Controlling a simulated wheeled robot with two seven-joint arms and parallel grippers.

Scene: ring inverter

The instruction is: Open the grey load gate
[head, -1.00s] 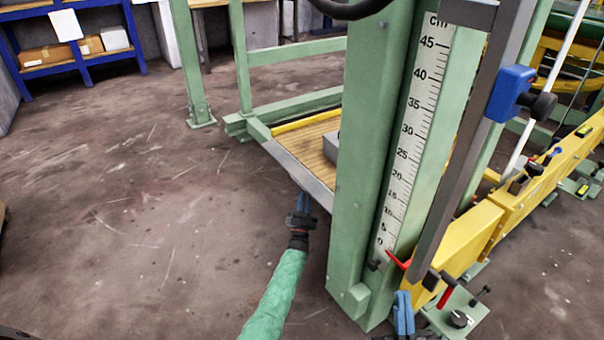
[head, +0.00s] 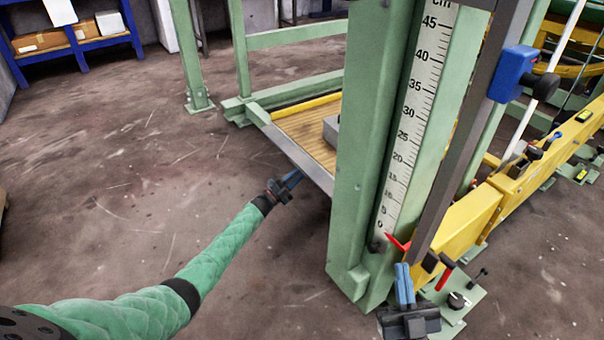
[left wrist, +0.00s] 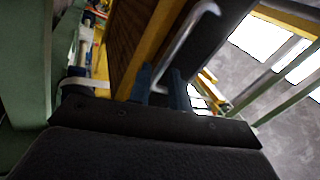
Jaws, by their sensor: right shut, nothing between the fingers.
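A grey plate (head: 297,161), which looks like the load gate, runs along the near edge of a wood-floored platform (head: 305,130) beside the green column. My left gripper (head: 294,178) is just in front of and below this plate. In the left wrist view its blue fingers (left wrist: 160,85) stand apart. A pale bent bar (left wrist: 188,35), like a handle, rises just beyond them by a dark panel; I cannot tell whether they touch it. My right gripper (head: 404,285) is shut and empty at the foot of the column, near a red lever (head: 445,278).
The green column (head: 365,170) with a centimetre scale (head: 408,130) stands between my grippers. A yellow beam (head: 545,160) and a blue clamp (head: 512,75) are at the right. The floor (head: 120,190) at the left is clear.

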